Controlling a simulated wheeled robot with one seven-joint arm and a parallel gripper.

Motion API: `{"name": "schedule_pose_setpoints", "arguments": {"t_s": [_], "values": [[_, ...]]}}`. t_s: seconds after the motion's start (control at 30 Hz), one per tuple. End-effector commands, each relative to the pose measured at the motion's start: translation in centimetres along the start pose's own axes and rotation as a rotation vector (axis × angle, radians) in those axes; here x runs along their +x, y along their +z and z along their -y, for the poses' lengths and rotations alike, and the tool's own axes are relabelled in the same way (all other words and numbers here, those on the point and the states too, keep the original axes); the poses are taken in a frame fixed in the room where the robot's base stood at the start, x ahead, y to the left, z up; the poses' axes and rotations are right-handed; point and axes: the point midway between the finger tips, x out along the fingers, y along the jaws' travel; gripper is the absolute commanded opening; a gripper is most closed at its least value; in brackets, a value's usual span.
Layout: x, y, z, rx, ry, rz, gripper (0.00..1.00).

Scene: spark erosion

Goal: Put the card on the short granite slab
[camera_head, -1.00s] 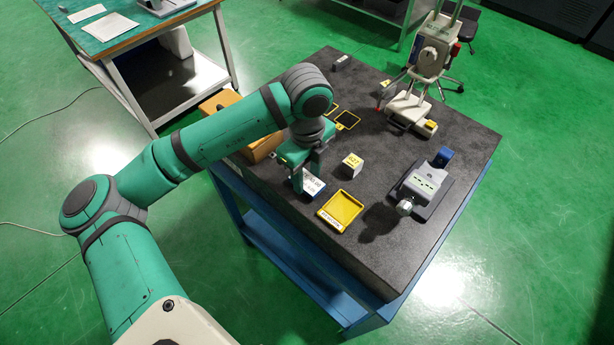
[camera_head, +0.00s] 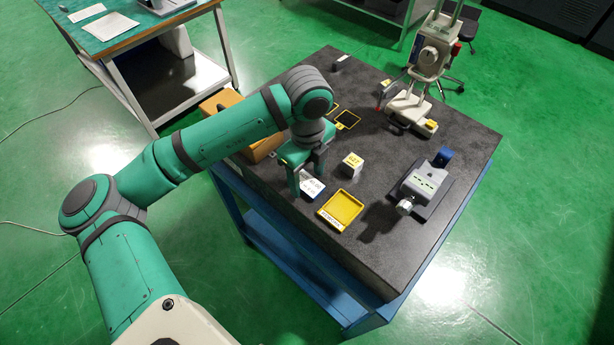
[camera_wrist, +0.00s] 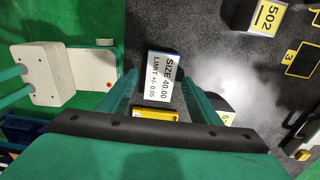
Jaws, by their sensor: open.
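The card (camera_head: 313,185) is white with dark print and a blue edge. It is on the dark granite slab (camera_head: 400,262), near the slab's left edge, to the left of a yellow tray. In the wrist view the card (camera_wrist: 163,78) reads "SIZE 40.00 LIMIT +/- 0.05" and shows between my fingers. My gripper (camera_head: 306,180) is open, fingers pointing down, one on each side of the card. I cannot tell whether a finger touches it. I see no second granite slab that would tell which is the short one.
The yellow tray (camera_head: 341,209) and a white block with a yellow label (camera_head: 352,165) stand close to my gripper. A grey device (camera_head: 425,183) is on the right, a white stand (camera_head: 411,107) at the back. An orange box (camera_head: 221,103) is behind my arm. The slab's front is clear.

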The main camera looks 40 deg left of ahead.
Motion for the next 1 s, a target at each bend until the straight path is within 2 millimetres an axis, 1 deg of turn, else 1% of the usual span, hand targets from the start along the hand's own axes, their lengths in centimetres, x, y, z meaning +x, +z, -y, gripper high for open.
{"name": "schedule_pose_setpoints", "arguments": {"t_s": [0.17,0.4,0.53,0.6,0.73,1.0], "values": [[-2.9,0.0,0.1,0.002,-0.002,0.002,0.57],[-7.7,0.0,0.1,0.002,-0.003,0.002,0.57],[-9.7,0.0,0.1,0.001,-0.002,0.002,0.57],[-10.5,0.0,0.0,0.001,0.0,0.001,0.57],[-11.4,0.0,0.1,0.001,-0.001,0.001,0.57],[-11.7,0.0,0.0,0.001,0.0,0.001,0.57]]}}
